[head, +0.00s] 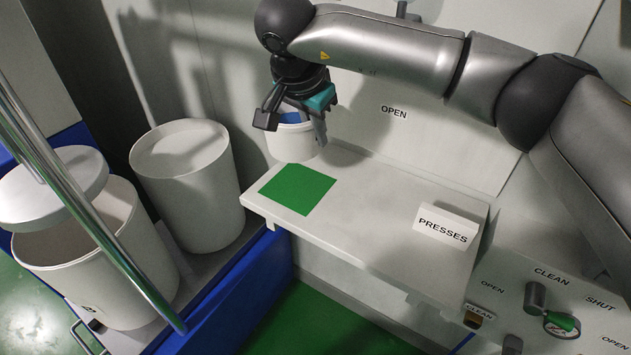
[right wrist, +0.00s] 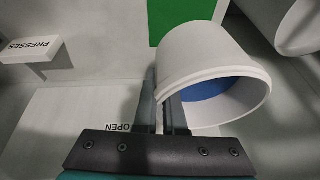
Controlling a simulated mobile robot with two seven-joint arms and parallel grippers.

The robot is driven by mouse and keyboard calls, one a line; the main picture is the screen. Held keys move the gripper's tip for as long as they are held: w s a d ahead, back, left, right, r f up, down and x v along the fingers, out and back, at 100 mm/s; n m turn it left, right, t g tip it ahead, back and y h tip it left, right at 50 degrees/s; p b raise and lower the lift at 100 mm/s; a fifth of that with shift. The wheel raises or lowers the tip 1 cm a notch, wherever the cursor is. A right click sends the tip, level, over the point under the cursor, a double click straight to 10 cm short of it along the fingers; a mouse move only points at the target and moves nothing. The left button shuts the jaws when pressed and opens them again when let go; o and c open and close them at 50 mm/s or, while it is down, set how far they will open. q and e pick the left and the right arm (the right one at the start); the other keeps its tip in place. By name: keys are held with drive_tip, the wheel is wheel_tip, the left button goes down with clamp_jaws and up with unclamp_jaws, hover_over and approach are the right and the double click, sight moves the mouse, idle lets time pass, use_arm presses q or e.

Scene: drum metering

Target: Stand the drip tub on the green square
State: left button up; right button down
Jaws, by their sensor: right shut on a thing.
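The drip tub (head: 290,143) is a small white tub with a blue inside. My right gripper (head: 293,121) is shut on its wall at the rim. In the right wrist view the tub (right wrist: 205,65) is tilted in the picture, with one finger inside the wall and one outside. The green square (head: 297,188) lies flat and bare on the pale shelf. In the head view the tub shows just beyond the square's far edge; I cannot tell if it touches the shelf. The square also shows in the right wrist view (right wrist: 178,18), partly behind the tub. My left gripper is not in view.
A "PRESSES" sign block (head: 446,224) stands on the right of the shelf (head: 385,225). A panel with knobs (head: 548,310) is at lower right. Two large white drums (head: 190,185) (head: 85,250) and a metal rail (head: 85,205) are on the left. The shelf's middle is clear.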

sight(316, 153)
wheel_tip(316, 153, down, 5)
drive_tip(key=shift+f+b, duration=0.2)
drive_tip(key=shift+b, duration=0.35)
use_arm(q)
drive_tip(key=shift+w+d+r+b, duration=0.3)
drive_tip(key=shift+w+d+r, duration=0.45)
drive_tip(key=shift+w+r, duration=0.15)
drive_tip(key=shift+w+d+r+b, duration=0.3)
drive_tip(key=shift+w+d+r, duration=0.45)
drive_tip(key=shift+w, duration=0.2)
use_arm(e)
drive_tip(key=shift+f, duration=2.45)
drive_tip(key=shift+f, duration=0.1)
drive_tip(key=c, duration=1)
unclamp_jaws()
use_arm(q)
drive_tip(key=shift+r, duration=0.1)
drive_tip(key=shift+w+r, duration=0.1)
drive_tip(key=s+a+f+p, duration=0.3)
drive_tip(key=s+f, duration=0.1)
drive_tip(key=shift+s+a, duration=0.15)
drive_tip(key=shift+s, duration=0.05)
use_arm(e)
drive_tip(key=v, duration=1.2)
